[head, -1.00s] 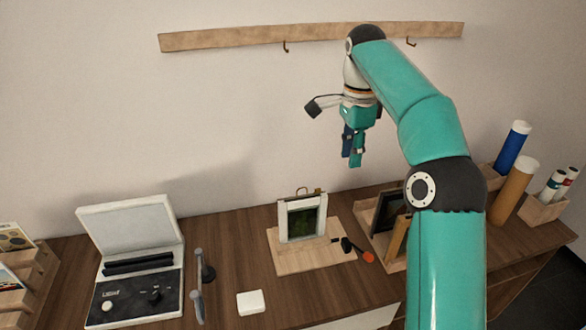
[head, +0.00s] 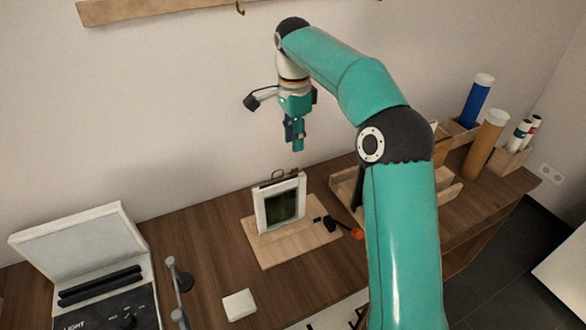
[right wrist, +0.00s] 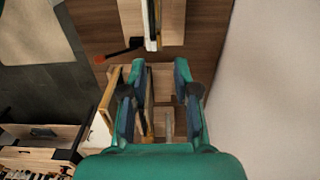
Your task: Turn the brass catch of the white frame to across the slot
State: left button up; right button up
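The white frame (head: 262,214) stands upright on a light wooden base (head: 268,251), with a dark green panel inside it. A small brass piece at its top edge, likely the brass catch (head: 295,172), is too small for me to tell which way it points. In the right wrist view the frame (right wrist: 152,30) shows edge-on at the top, beyond my fingertips. My right gripper (head: 296,143) points down above the frame, apart from it. Its two fingers stand apart and empty in the right wrist view (right wrist: 160,66). My left gripper is not in view.
A dark tool with an orange-red end (head: 356,234) lies by the base. A wooden tray (head: 447,193) and tubes (head: 484,143) stand to the right. A white block (head: 239,304), a grey handled stand (head: 176,274) and an open case (head: 85,250) are to the left.

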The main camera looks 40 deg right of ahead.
aim_at(295, 171)
notch_tip(295, 171, down, 8)
jog(key=shift+s+f, duration=0.15)
dwell(0.3)
grip_shut()
